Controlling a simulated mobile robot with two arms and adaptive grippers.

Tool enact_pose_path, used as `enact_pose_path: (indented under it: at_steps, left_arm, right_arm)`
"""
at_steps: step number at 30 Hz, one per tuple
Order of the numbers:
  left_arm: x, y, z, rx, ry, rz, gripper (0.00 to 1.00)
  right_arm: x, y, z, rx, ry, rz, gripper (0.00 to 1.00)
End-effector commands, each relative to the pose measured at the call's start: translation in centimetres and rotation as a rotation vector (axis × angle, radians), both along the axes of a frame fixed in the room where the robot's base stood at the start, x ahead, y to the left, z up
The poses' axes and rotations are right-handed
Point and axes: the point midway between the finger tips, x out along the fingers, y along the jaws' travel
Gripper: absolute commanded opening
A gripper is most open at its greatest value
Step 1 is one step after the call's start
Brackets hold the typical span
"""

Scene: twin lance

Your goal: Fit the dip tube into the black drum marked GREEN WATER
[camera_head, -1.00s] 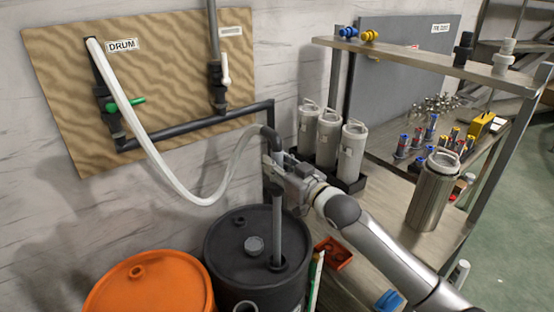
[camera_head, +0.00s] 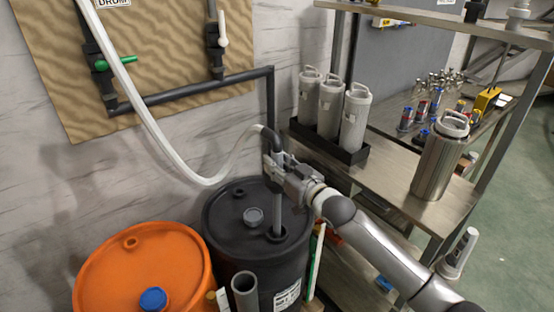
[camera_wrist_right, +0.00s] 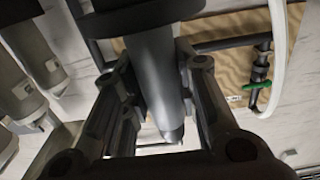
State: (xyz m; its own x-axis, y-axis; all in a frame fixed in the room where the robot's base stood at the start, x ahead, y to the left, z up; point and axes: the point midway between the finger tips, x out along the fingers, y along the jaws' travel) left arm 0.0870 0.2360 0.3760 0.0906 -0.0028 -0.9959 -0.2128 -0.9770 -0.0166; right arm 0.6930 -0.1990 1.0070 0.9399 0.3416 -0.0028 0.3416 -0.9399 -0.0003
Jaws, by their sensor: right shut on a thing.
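The black drum (camera_head: 222,222) stands against the wall, a white label (camera_head: 287,294) on its side; the lettering is too small to read. The grey dip tube (camera_head: 277,210) is upright over the drum's right-hand bung opening. Its lower part goes down into this opening, and its lower end is hidden. My right gripper (camera_head: 275,165) is shut on the dip tube above the drum lid. In the right wrist view the tube (camera_wrist_right: 153,75) lies between both fingers. A pale hose (camera_head: 240,150) runs from the tube's top. My left gripper is not in view.
An orange drum (camera_head: 105,265) with a blue cap stands left of the black drum. A grey open pipe (camera_head: 244,292) stands in front. A steel shelf (camera_head: 400,180) with white canisters (camera_head: 328,108) and a steel flask (camera_head: 437,160) is at right.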

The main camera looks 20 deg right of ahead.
Motion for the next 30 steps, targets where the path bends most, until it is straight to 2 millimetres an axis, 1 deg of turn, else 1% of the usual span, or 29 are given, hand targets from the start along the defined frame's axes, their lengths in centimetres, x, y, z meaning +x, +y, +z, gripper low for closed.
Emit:
enact_pose_path:
  at_steps: [1, 24, 30]
  left_arm:
    - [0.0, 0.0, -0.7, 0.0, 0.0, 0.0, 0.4]
    - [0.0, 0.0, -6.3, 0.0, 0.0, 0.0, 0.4]
    - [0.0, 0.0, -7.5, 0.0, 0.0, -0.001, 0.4]
  right_arm:
    - [0.0, 0.0, -0.8, 0.001, -0.004, 0.001, 0.0]
    - [0.0, 0.1, -9.9, 0.002, -0.005, 0.001, 0.0]
    - [0.0, 0.0, -11.8, 0.0, -0.004, 0.001, 0.0]
